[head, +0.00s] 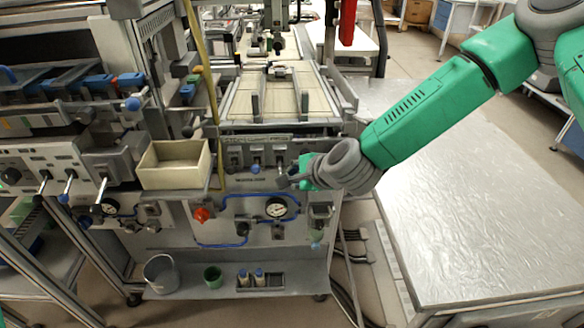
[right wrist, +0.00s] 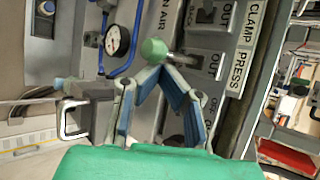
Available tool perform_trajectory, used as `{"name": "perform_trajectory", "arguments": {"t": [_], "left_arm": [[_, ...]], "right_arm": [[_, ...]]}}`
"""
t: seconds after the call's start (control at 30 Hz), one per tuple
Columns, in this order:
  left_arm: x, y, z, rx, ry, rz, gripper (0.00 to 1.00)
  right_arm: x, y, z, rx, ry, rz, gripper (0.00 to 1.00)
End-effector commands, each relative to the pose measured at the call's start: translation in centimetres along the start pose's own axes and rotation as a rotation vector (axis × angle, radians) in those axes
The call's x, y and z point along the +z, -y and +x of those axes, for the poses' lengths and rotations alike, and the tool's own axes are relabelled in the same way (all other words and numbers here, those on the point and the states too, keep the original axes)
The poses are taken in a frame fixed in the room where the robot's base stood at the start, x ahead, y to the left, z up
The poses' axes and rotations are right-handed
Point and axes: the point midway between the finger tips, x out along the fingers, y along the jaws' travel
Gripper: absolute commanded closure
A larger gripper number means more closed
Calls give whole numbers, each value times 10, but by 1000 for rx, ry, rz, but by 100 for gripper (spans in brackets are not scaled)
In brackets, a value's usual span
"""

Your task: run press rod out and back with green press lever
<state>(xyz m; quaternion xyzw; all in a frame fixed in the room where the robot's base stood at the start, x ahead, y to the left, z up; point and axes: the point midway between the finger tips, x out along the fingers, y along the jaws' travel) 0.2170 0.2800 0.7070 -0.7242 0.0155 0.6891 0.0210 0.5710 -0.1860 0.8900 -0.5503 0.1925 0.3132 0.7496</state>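The green ball knob of the press lever (right wrist: 154,51) shows in the right wrist view, on a short metal stem beside plates marked OUT and PRESS. My right gripper (right wrist: 157,67) has its two blue-padded fingers drawn together in a peak, tips meeting just at the knob's lower edge. I cannot tell whether the tips touch the knob. In the head view my right gripper (head: 284,180) is at the right of the control panel, and it hides the lever there. I cannot make out the press rod. My left gripper is not in view.
A pressure gauge (head: 276,208) with blue hoses sits below my right gripper. A cream bin (head: 174,164) hangs left on the panel. A lower shelf (head: 300,275) holds cups and small bottles. A wide metal-topped table (head: 480,220) stands under my right arm.

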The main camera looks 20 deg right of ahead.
Motion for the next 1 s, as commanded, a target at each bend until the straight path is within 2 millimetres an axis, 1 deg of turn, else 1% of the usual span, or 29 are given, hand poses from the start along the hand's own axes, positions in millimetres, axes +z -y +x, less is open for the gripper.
{"name": "perform_trajectory", "arguments": {"t": [0.03, 0.1, 0.5, 0.57, 0.8, 1.0], "left_arm": [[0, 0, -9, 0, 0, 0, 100], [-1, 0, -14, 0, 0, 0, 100], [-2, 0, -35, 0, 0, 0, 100], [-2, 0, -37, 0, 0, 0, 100], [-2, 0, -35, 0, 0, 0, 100], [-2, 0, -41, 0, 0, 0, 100]], "right_arm": [[3, 4, -3, 15, 1, 6, 100], [3, 5, -4, 36, 1, 17, 100], [5, 10, -7, 128, 2, 62, 100], [5, 10, -7, 140, 2, 68, 100], [4, 8, -6, 142, 2, 69, 100], [6, 13, -10, 141, 1, 70, 100]]}}
